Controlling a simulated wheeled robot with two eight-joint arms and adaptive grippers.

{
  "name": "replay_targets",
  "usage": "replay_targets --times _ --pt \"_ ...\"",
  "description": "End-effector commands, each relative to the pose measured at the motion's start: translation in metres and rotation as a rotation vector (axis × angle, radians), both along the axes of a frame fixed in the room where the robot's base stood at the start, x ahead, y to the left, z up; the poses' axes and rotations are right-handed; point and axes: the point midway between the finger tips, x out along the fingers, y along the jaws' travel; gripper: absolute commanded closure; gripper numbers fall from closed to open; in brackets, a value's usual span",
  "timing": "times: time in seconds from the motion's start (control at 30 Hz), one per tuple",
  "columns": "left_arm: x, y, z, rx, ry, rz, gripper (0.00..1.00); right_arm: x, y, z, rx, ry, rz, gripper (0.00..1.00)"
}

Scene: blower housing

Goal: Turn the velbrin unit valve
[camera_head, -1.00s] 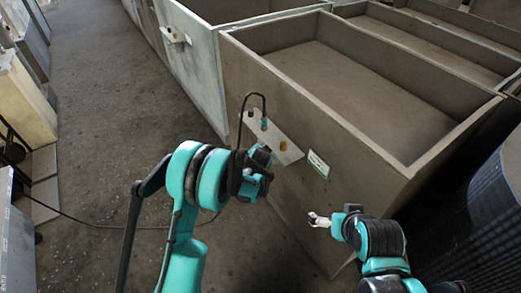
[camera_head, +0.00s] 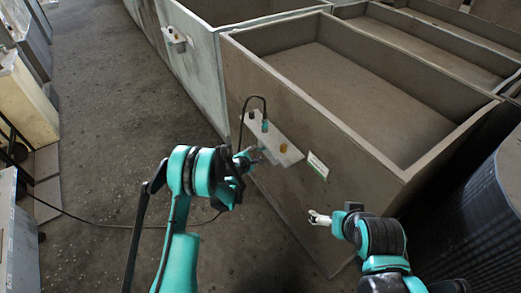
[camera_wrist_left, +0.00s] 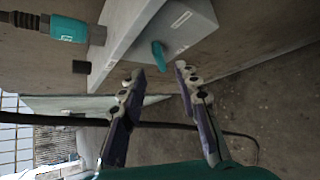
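A pale grey unit box (camera_wrist_left: 185,28) is fixed to the side of a large brown bin, and it also shows in the head view (camera_head: 289,155). In the left wrist view a small teal valve handle (camera_wrist_left: 158,54) sticks out of its face. My left gripper (camera_wrist_left: 160,70) is open, its two fingertips apart on either side of the handle and slightly short of it. I see no clear contact. In the head view my left gripper (camera_head: 256,155) is beside the unit and partly hides it. My right gripper (camera_head: 318,218) is low in front of the bin, apart from the unit; its finger opening is unclear.
A teal connector (camera_wrist_left: 68,29) with a black cable sits beside the box. The open brown bin (camera_head: 350,135) fills the right, with a small label (camera_head: 318,165) on its side. A ribbed dark cylinder (camera_head: 485,215) stands far right.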

Motion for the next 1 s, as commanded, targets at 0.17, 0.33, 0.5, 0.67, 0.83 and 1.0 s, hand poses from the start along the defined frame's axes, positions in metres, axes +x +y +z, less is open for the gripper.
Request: replay_targets --times 0.17,0.33,0.5,0.67,0.83,1.0 --pt "0.016 -0.006 -0.013 -0.014 0.003 0.007 0.68 0.0 0.0 -0.009 0.0 0.0 0.0 0.0" --pt "0.04 -0.014 -0.029 -0.013 0.002 0.006 0.68 0.0 0.0 -0.02 0.0 0.0 0.0 0.0" --pt "0.057 -0.02 -0.038 -0.01 0.002 0.006 0.68 0.0 0.0 -0.026 0.0 0.0 0.0 0.0" --pt "0.063 -0.022 -0.04 -0.01 0.002 0.006 0.68 0.0 0.0 -0.028 0.0 0.0 0.0 0.0" --pt "0.063 -0.022 -0.039 -0.01 0.002 0.006 0.68 0.0 0.0 -0.027 0.0 0.0 0.0 0.0" --pt "0.063 -0.022 -0.039 -0.01 0.002 0.006 1.0 0.0 0.0 -0.027 0.0 0.0 0.0 0.0"
